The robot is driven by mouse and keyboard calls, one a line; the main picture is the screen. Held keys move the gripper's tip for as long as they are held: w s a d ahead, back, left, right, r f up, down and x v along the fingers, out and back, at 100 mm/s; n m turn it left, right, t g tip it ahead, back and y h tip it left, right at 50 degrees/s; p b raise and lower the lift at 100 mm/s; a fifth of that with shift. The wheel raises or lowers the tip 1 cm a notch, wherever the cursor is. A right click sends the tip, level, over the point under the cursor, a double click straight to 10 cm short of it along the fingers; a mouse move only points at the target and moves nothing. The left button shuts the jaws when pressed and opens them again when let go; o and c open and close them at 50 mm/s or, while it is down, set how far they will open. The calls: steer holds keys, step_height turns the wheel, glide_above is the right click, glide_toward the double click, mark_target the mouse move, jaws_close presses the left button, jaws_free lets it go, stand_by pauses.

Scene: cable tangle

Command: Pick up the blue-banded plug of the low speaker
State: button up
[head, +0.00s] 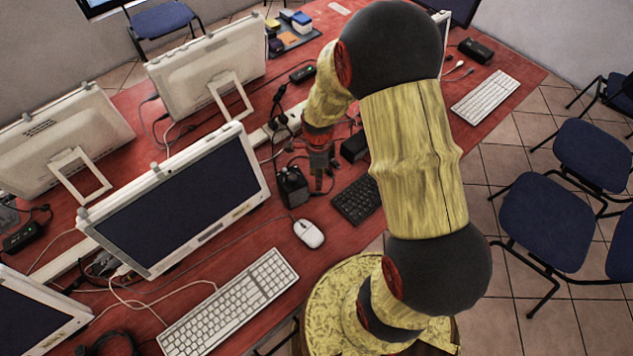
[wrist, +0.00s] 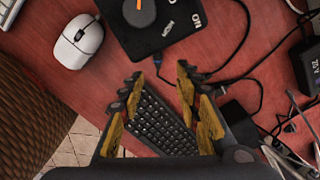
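A black speaker-like box with a knob (wrist: 160,22) lies at the top of the wrist view; in the head view it is the small black box (head: 292,187) just left of my gripper.
A white mouse (head: 309,233) and white keyboard (head: 228,303) lie in front on the red table. A white-framed monitor (head: 180,200) stands left. Another black box (head: 355,147) lies right of my gripper. Tangled black cables and a power strip (head: 280,125) lie behind.

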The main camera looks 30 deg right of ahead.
mark_target(319, 192)
step_height(319, 192, down, 3)
steer(key=shift+s+r+b, duration=0.15)
steer(key=shift+b, duration=0.2)
steer(key=shift+a+f+b, duration=0.15)
steer(key=shift+f+b, duration=0.65)
steer(key=shift+f, duration=1.9)
steer(key=shift+c, duration=1.4)
jaws_close()
steer(key=shift+r, duration=0.1)
steer(key=shift+d+r+p, duration=0.25)
steer(key=shift+r+p, duration=0.1)
steer(key=shift+r, duration=0.2)
step_height(319, 192, up, 11)
steer(key=p, duration=0.3)
steer(key=w+d, duration=0.1)
steer(key=d, duration=0.8)
steer(key=w+d+p, duration=0.1)
steer(key=w+d, duration=0.1)
steer(key=d, duration=0.8)
steer(key=shift+w+d+f, duration=0.15)
steer(key=shift+w+f, duration=0.15)
steer(key=shift+f, duration=0.05)
